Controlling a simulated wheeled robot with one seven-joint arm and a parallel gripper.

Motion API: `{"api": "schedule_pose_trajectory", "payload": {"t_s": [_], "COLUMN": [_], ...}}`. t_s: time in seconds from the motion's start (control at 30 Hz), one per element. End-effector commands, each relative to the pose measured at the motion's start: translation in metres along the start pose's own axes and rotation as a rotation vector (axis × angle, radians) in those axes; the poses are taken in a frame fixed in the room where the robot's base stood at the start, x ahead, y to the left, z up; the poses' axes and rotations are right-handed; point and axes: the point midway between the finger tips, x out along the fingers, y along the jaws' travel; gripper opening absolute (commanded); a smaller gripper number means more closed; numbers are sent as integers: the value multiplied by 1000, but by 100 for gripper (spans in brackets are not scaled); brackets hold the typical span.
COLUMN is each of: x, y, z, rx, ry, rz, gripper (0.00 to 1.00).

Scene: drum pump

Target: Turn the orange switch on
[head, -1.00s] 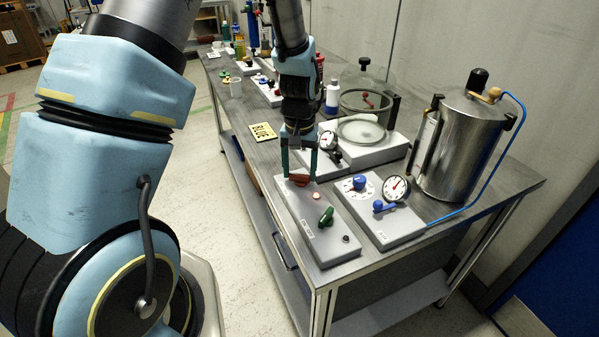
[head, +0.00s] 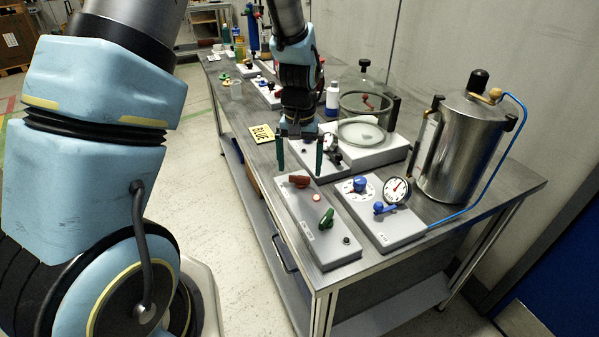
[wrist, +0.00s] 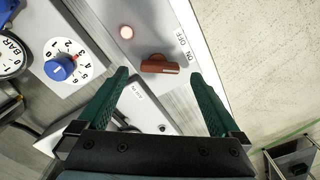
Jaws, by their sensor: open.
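The orange switch is a red-orange bar knob (head: 299,180) at the far end of a long grey box (head: 318,225). In the wrist view the knob (wrist: 160,65) lies crosswise, one end toward the printed "ON OFF" label (wrist: 186,48), closer to "ON". A round indicator (wrist: 126,32) beside it glows pale with a reddish rim; it also shows in the head view (head: 317,198). My gripper (head: 300,170) is open, its green fingers pointing down, above and slightly behind the knob. Nothing is between the fingers, and they appear apart from the knob.
A green knob (head: 327,218) and a black button (head: 346,241) sit nearer on the same box. Right of it stand a gauge box with a blue dial (head: 360,184) and a steel drum (head: 462,150). A glass vessel (head: 366,105) stands behind. Left of the table is open floor.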

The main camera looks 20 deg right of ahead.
Motion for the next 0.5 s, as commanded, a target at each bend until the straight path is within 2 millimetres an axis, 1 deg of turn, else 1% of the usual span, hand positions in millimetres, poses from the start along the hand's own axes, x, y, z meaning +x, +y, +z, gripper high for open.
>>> {"api": "schedule_pose_trajectory", "payload": {"t_s": [0.2, 0.3, 0.4, 0.5], "x": [-42, -59, -72, -80], "y": [0, 0, 0, 0], "z": [-2, -1, -1, 0], "rx": [1, 1, 1, 1], "ry": [7, 5, 3, 2], "rz": [1, 1, 0, 0], "gripper": [100, 100, 100, 100]}}
